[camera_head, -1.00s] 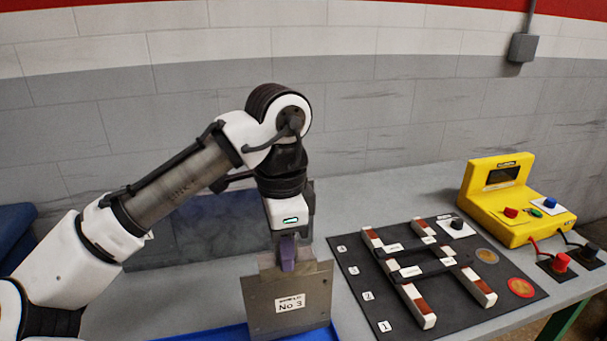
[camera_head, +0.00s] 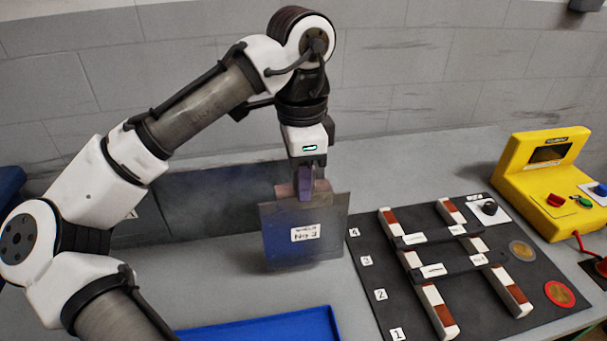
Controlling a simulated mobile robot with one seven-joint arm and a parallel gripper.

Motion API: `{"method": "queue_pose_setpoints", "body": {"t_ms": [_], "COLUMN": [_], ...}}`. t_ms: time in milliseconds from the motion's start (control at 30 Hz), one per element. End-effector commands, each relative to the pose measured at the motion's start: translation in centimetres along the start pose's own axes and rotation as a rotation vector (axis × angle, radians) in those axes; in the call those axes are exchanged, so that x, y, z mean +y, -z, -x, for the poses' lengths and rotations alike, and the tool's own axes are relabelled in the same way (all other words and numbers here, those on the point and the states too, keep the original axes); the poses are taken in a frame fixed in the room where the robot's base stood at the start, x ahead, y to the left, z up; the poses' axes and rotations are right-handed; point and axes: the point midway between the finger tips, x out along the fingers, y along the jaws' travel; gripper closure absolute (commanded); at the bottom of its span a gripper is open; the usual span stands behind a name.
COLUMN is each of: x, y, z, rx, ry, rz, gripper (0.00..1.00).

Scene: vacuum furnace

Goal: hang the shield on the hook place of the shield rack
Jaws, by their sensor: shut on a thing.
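A blue tray (camera_head: 262,327) lies at the front edge. To the right is a black board (camera_head: 380,305) with numbered labels, red-and-white bars and dark crosspieces. A yellow control box (camera_head: 540,185) stands at the far right. The grey table (camera_head: 400,165) is clear behind the board.

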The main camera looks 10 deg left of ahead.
Motion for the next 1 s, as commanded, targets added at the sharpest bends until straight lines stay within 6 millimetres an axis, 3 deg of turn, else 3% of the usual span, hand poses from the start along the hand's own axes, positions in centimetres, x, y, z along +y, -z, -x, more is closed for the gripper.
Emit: {"method": "queue_pose_setpoints", "body": {"t_ms": [1000], "x": [-7.9], "y": [0.0], "z": [0.1], "rx": [0.000], "ry": [0.001], "rz": [0.002], "gripper": [1.00]}}
